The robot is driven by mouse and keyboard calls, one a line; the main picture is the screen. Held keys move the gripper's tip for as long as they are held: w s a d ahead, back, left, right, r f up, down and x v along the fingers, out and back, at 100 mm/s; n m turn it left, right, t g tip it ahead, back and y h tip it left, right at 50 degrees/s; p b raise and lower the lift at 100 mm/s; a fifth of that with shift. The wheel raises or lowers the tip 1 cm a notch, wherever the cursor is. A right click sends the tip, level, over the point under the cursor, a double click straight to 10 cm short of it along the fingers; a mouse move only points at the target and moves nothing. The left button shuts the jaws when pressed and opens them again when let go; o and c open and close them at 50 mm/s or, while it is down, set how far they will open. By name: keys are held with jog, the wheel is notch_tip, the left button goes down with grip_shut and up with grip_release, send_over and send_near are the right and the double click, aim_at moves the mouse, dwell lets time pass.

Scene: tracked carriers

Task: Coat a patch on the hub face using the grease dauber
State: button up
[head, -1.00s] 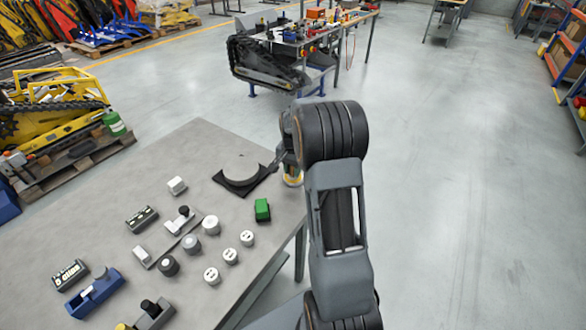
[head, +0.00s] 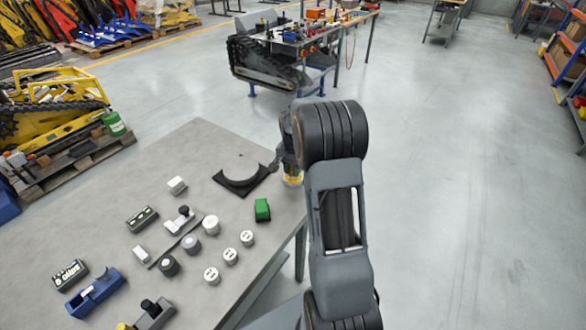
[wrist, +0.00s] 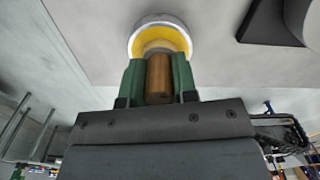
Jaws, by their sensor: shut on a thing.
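In the wrist view my gripper (wrist: 159,85) is shut on the wooden handle of the grease dauber (wrist: 158,75). The dauber's round end, yellow with a pale rim, points away from the jaws. In the head view my gripper is mostly hidden behind my arm, and part of the yellow dauber (head: 293,180) shows just below it at the table's right edge. The hub, a round grey face (head: 240,167) on a black square base, lies on the table to the left of the dauber, apart from it. Its dark base also shows at the wrist view's upper right (wrist: 270,22).
Open floor lies to the right of my arm.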

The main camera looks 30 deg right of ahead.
jog(key=shift+r+p, duration=2.45)
jog(key=shift+r, duration=1.05)
